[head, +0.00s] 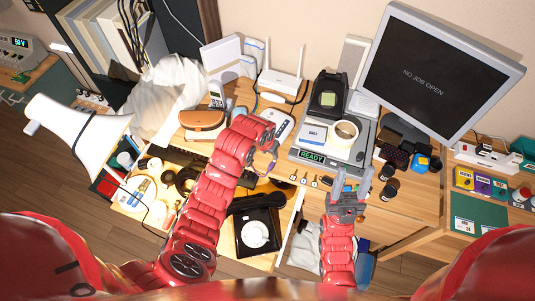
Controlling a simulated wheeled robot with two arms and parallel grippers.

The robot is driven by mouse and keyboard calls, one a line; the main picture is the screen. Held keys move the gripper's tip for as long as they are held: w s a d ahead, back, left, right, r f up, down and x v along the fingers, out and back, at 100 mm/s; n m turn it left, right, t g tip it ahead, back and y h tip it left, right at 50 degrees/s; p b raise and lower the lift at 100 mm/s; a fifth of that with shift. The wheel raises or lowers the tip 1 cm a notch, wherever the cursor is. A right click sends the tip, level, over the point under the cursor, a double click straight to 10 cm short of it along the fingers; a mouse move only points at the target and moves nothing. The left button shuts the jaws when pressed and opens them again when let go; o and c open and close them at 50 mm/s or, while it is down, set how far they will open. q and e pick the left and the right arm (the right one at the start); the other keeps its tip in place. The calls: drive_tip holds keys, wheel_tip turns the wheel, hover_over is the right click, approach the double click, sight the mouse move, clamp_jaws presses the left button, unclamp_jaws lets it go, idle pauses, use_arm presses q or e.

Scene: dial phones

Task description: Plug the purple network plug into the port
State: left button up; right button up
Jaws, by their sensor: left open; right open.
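I cannot make out the purple network plug for certain. A small purplish patch shows at my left gripper (265,165), too small to identify. My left gripper is open over the desk's front edge, left of the label machine. A white router (279,83) with two upright antennas stands at the back of the desk. Its ports cannot be made out. My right gripper (353,181) is open and empty, its fingers pointing toward the tape roll and label machine.
The label machine (311,156) reads READY and has a tape roll (344,133) on it. A monitor (436,75) stands at the right. A black dial phone (256,231) sits in the open lower drawer. Small dark jars (388,192) stand right of my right gripper.

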sight(271, 165)
use_arm(q)
drive_tip(key=shift+g, duration=0.4)
drive_tip(key=b+x, duration=0.2)
drive_tip(key=s+b+x, duration=0.1)
drive_tip(key=b+x, duration=0.1)
drive_tip(key=x, duration=0.1)
drive_tip(key=b+x, duration=0.2)
drive_tip(key=shift+s+a+f, duration=0.2)
drive_tip(key=shift+f, duration=0.3)
drive_tip(key=shift+w+d+f+b, duration=0.1)
drive_tip(key=shift+w+f+b, duration=0.05)
drive_tip(key=shift+f+b, duration=0.25)
drive_tip(key=shift+r, duration=0.1)
clamp_jaws()
